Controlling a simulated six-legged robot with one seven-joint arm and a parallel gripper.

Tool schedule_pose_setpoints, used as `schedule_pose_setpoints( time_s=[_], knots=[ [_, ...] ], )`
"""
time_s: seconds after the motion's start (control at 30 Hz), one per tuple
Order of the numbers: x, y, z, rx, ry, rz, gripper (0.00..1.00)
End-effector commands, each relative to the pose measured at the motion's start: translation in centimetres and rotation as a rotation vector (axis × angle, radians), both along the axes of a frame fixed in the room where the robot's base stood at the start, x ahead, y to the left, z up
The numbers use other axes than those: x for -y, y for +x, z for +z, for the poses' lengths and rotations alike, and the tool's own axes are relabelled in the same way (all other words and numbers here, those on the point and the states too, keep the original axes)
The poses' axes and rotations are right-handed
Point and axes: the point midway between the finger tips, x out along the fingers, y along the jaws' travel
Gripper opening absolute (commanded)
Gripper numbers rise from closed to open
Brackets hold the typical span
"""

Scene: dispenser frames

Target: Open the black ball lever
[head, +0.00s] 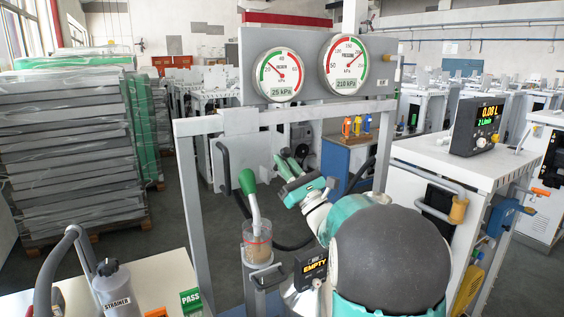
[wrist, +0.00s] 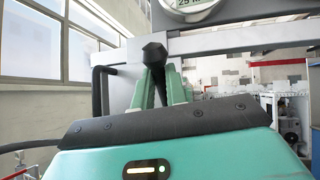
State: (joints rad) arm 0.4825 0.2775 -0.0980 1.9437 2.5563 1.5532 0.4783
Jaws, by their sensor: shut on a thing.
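The black ball lever (wrist: 154,50) shows in the wrist view as a dark, faceted knob at the tips of my gripper (wrist: 160,80). The two green fingers are close together, shut on the lever just below the knob. In the head view my gripper (head: 282,162) reaches into the grey frame, left of my arm. The knob cannot be made out clearly there, and the lever's lower part is hidden by the fingers in the wrist view.
The grey frame (head: 193,126) carries two round gauges (head: 278,75) (head: 343,65) on its top panel. A white cabinet (head: 440,155) stands at the right.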

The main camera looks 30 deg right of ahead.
Motion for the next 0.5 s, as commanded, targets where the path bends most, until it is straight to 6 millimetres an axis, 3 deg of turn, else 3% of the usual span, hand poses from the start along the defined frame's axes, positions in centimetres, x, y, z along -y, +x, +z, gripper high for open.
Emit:
schedule_pose_setpoints(
  time_s=[0.5],
  knots=[
    [-0.08,-0.48,-0.61,0.092,0.000,0.001,0.00]
  ],
)
